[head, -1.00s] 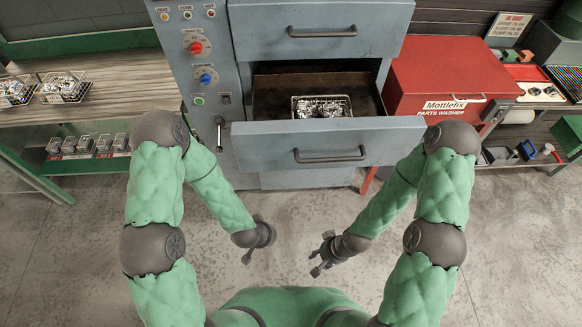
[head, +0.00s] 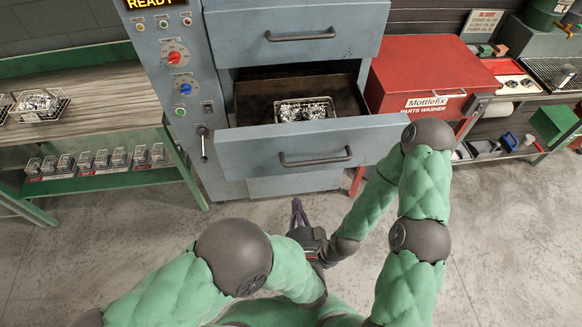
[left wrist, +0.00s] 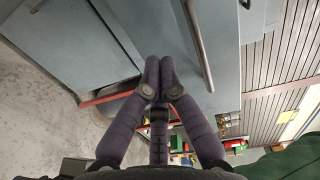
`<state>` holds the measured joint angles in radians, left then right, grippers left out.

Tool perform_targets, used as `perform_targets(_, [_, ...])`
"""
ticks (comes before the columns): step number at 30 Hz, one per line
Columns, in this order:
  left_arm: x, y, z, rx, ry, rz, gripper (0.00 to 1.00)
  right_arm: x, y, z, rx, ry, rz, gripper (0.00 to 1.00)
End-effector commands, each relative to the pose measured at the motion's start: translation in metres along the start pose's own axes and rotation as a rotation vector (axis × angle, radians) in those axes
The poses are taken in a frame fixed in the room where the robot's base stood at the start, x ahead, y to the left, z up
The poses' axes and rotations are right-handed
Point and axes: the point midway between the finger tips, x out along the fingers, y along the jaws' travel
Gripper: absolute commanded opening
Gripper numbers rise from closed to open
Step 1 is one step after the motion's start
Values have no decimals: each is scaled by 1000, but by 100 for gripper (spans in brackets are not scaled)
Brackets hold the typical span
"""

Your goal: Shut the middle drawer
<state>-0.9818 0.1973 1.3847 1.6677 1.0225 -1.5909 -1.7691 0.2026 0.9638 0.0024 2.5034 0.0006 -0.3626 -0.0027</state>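The middle drawer (head: 235,158) of the grey cabinet is pulled out, its front facing me with a dark bar handle (head: 316,160). A wire basket (head: 305,110) of shiny metal parts sits inside it. My left gripper (head: 297,203) is in front of and below the drawer front, apart from it, pointing towards the cabinet. In the left wrist view its fingers (left wrist: 160,68) are together with nothing seen between them, and the handle (left wrist: 198,45) runs just right of the fingertips.
A closed upper drawer (head: 290,58) is above. A control panel (head: 175,80) with knobs is on the left, beside a wooden bench (head: 90,110). A red parts washer (head: 420,75) stands close on the right. The floor in front is clear.

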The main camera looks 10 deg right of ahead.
Motion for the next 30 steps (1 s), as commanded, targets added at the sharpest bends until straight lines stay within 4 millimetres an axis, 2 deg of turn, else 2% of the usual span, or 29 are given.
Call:
perform_targets(5, [-8, -8, -2, 58, -8, -51, 0, 1, 0, 0, 0, 0, 0, 40])
perform_targets(11, [8, -8, 0, 59, -12, -49, 0, 6, 2, 0, 0, 0, 0, 40])
perform_targets(30, [113, -12, 0, 58, -9, -50, 0, 33, 12, -1, 0, 0, 0, 40])
